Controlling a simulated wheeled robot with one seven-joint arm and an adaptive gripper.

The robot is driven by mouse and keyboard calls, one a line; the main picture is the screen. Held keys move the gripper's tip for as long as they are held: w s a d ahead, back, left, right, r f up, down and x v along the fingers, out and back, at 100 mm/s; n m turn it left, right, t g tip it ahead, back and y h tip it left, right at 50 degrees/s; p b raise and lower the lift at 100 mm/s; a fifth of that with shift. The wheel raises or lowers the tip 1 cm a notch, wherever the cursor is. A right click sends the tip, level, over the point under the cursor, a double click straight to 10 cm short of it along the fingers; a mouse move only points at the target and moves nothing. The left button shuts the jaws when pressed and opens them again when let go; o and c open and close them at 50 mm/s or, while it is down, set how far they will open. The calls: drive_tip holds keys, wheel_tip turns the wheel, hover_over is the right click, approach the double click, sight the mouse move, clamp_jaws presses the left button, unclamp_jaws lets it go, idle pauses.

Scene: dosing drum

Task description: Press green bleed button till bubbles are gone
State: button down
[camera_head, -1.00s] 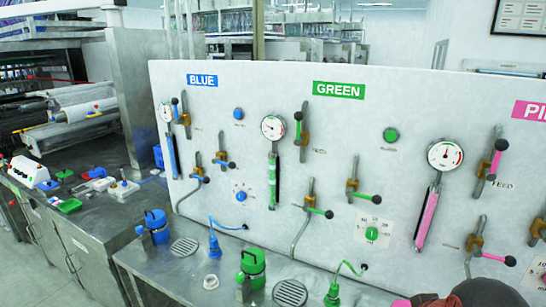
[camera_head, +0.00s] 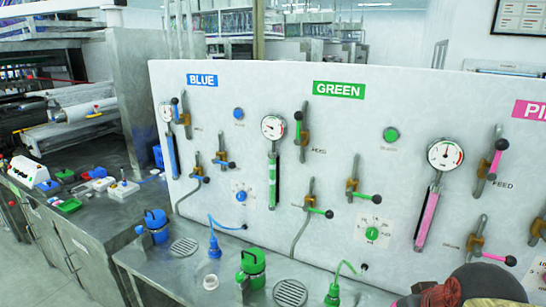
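The green bleed button (camera_head: 391,134) is a round green button on the white panel, right of and below the GREEN label (camera_head: 338,90). A small caption beneath it is too blurred to read. The green sight tube (camera_head: 272,181) hangs below a round gauge (camera_head: 273,127) left of the button. It shows green and dark parts, but bubbles are too small to make out. A dark rounded part of my arm shows at the bottom right, well below the button. My gripper's fingers are not in view, and nothing is seen touching the button.
Green-handled valves (camera_head: 304,133) and a green dial (camera_head: 372,233) surround the button. A similar blue button (camera_head: 238,114) is to the left. The steel bench (camera_head: 225,275) below carries a blue pump (camera_head: 157,225), a green pump (camera_head: 252,267) and green-tubed bottle (camera_head: 333,295). Space before the button looks clear.

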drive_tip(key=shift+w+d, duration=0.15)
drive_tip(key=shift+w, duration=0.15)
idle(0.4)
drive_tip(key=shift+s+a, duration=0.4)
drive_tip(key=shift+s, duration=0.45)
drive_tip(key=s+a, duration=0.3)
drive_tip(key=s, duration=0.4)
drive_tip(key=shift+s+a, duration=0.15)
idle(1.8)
